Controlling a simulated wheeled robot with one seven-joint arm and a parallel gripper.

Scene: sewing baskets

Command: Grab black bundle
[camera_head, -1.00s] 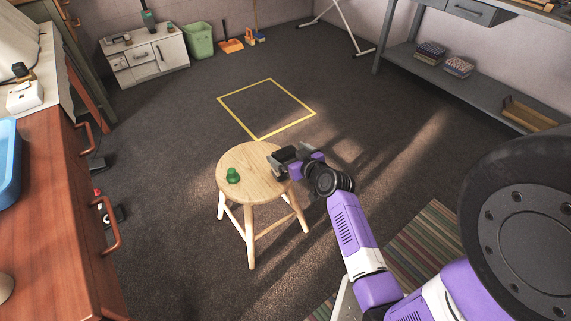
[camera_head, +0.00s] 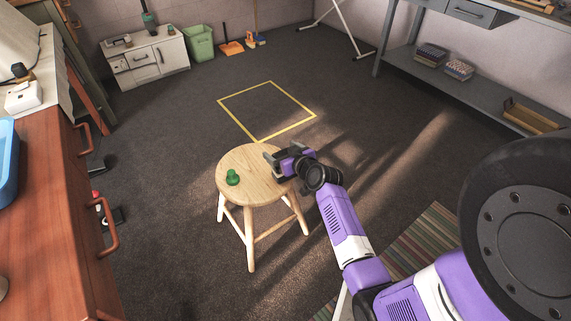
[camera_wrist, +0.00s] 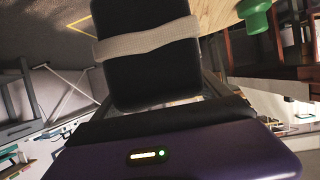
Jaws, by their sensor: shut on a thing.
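The black bundle (camera_wrist: 148,70) is a dark block with a pale woven band around it. In the wrist view it sits right in front of my gripper, tilted slightly. My gripper (camera_head: 273,161) is shut on it, at the right rim of the round wooden stool (camera_head: 250,188). In the head view the bundle is hard to tell from the dark gripper parts. Whether it touches the stool top cannot be told.
A green spool-like piece (camera_head: 233,177) stands on the stool's left side; it also shows in the wrist view (camera_wrist: 255,14). A yellow floor square (camera_head: 262,139) lies behind the stool. A wooden cabinet (camera_head: 62,215) is left, a grey shelf (camera_head: 462,91) right. Open floor surrounds the stool.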

